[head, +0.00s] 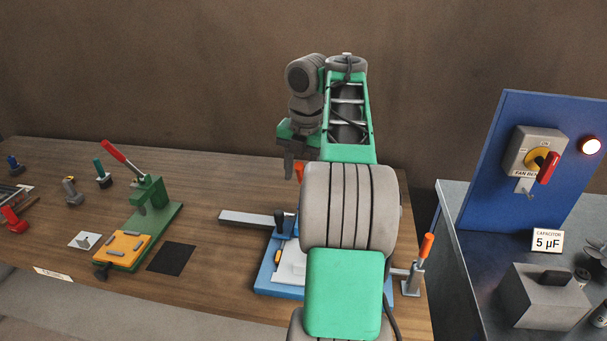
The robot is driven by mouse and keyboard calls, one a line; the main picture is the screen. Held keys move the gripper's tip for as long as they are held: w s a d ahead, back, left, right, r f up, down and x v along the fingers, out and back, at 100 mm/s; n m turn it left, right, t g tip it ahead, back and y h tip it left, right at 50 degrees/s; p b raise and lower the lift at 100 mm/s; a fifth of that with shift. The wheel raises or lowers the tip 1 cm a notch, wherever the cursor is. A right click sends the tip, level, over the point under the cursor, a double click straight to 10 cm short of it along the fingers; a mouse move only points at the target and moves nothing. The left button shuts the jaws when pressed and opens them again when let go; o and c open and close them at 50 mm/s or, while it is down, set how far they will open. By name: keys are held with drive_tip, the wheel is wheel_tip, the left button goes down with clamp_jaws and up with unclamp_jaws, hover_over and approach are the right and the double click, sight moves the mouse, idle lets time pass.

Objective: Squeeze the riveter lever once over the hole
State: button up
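My gripper (289,172) hangs fingers down over the middle of the wooden bench, left of my green and grey arm. Its fingertips are small and seen edge-on, so its opening is unclear. A blue-based fixture (264,284) with a white plate (291,268) sits below it, partly hidden by my arm. A green hand press (149,196) with a raised, tilted red lever (113,151) stands at the left. I cannot tell which tool is the riveter, and no hole is clearly visible.
An orange plate (122,247), a black mat (171,258) and small hand tools (72,190) occupy the bench's left. A grey bar (246,217) lies near the fixture. An orange-handled clamp (427,246) stands at the right edge. A blue switch panel (491,190) stands beyond.

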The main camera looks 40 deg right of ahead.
drive_tip(key=r+p, duration=0.6)
drive_tip(key=r, duration=0.1)
drive_tip(key=shift+s+p, duration=0.4)
idle(0.4)
drive_tip(key=shift+w+a+r, duration=0.1)
drive_tip(key=shift+a+r, duration=0.1)
drive_tip(key=w+a+m+t+y, duration=0.15)
drive_tip(key=a+m, duration=0.95)
drive_tip(key=a, duration=1.1)
drive_tip(key=s+a+f+m+t+h, duration=0.1)
drive_tip(key=s+a+f+m, duration=0.7)
drive_tip(key=s+f+m, duration=0.2)
drive_tip(key=m, duration=0.2)
drive_tip(key=shift+f+m+t, duration=0.3)
drive_tip(key=shift+f+t, duration=0.05)
drive_tip(key=shift+f, duration=0.05)
